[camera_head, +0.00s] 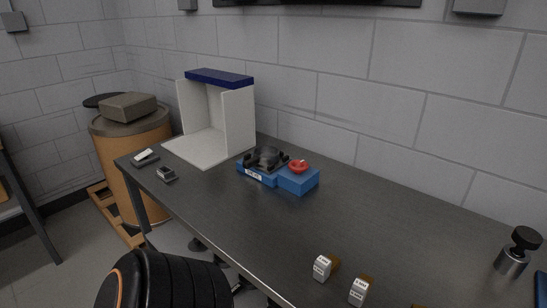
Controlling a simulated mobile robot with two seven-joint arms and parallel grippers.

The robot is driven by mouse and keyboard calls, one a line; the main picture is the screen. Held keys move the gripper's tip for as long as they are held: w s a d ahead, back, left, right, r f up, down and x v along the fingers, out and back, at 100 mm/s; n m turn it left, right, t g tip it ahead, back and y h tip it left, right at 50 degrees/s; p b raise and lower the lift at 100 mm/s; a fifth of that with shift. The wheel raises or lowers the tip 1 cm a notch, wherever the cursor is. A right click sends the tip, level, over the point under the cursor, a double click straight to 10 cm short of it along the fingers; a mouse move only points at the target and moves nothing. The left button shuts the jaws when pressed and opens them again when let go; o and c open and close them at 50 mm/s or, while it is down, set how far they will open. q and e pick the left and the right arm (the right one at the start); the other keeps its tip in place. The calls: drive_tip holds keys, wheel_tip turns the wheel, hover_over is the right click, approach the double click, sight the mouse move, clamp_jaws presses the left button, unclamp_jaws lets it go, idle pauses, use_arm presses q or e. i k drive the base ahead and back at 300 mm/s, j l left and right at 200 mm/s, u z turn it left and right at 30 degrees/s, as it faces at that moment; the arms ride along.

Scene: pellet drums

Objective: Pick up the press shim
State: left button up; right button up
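I cannot tell for sure which thing is the press shim. On the dark table (215,205), two small white-labelled pieces with brown backs stand near the front edge, a left one (323,267) and a right one (359,290). A metal cylinder with a black knob (511,256) stands at the far right. A blue block (298,180) at mid-table carries a black device (266,158) and a red round piece (297,166). Two small grey items, a left one (145,158) and a right one (166,174), lie near the left end. Neither gripper shows.
A white open-front booth (238,122) with a blue top stands at the back left. A brown drum (137,155) with a grey box (128,106) on its lid stands beyond the table's left end. A blue edge (541,291) shows at far right.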

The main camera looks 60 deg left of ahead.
sight(324, 267)
drive_tip(key=l+u, duration=0.1)
drive_tip(key=u, duration=1.35)
drive_tip(key=k+u, duration=0.15)
drive_tip(key=k, duration=0.3)
drive_tip(key=i, duration=0.5)
